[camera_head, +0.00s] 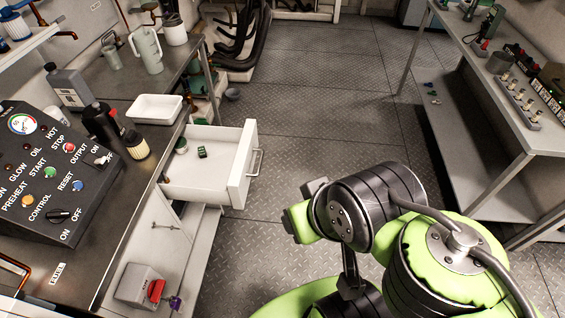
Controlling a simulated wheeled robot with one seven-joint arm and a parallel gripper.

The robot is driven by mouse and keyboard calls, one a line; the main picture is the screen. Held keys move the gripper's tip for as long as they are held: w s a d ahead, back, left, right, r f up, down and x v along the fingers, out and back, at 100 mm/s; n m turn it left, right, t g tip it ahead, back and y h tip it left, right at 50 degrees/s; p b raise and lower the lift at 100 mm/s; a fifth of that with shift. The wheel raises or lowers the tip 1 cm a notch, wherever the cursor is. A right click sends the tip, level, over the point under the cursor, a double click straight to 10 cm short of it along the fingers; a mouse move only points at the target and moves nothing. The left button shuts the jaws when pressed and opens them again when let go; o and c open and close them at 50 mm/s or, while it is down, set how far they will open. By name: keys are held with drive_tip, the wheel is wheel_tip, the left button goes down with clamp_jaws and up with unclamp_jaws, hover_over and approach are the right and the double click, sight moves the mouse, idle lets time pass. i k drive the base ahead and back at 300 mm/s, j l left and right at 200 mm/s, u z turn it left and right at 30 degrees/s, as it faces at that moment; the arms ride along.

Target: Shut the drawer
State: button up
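A white drawer (236,179) stands pulled out from under the workbench at the left, its front panel facing right. A grey bar handle (257,161) is on its front. A small green item (202,152) and a round dark-rimmed item (181,146) lie inside it. My arm, black and lime green, reaches in from the lower right. Its end, with my gripper (296,222), is right of and below the drawer, apart from the handle. The fingers are mostly hidden by the arm, so their opening cannot be made out.
The workbench (109,211) holds a control panel (50,173), a white tray (157,108), bottles and a jug. Below the drawer is an open shelf with a grey box (138,284). A metal table (485,100) stands at the right. The floor between is clear.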

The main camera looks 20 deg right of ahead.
sight(224, 178)
drive_tip(key=i+j+u, duration=0.2)
drive_tip(key=u, duration=0.15)
drive_tip(key=i+j+u, duration=0.15)
drive_tip(key=u, duration=0.25)
drive_tip(key=i, duration=0.05)
